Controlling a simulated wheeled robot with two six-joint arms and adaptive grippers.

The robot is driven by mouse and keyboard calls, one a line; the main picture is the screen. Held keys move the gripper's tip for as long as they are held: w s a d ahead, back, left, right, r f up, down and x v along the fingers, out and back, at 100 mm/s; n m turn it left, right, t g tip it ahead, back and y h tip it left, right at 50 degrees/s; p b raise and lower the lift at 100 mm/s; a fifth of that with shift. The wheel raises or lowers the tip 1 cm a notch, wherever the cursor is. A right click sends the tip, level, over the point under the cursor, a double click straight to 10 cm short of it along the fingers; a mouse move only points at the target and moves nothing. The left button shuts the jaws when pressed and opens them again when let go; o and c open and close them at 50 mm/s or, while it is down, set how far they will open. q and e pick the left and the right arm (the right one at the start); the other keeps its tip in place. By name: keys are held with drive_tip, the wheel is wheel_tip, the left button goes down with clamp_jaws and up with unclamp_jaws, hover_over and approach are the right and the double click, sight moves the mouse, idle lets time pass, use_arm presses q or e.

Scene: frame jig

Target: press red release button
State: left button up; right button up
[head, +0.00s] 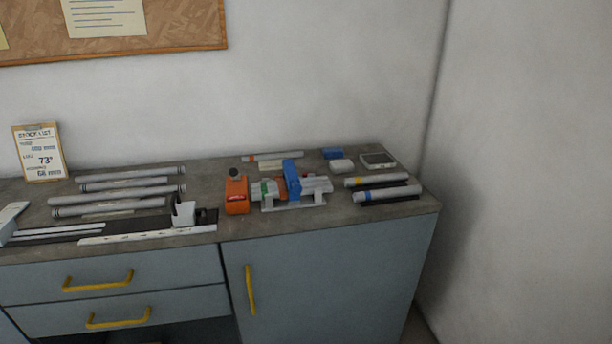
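An orange box (237,191) stands on the bench, left of the frame jig. It has a small red patch low on its front and a dark round knob on top. I cannot tell whether either is the release button. The jig (293,204) has a light grey base and holds grey tube pieces under an upright blue clamp (292,180). A small green part and a small orange-red part show beside the clamp. Neither of my grippers is in view.
The grey bench top (225,228) carries several silver tubes (117,185) at left and two banded tubes (387,193) at right. A white ruler (148,235) lies near the front edge. A clipboard (40,152) leans against the wall. A wall closes the right side.

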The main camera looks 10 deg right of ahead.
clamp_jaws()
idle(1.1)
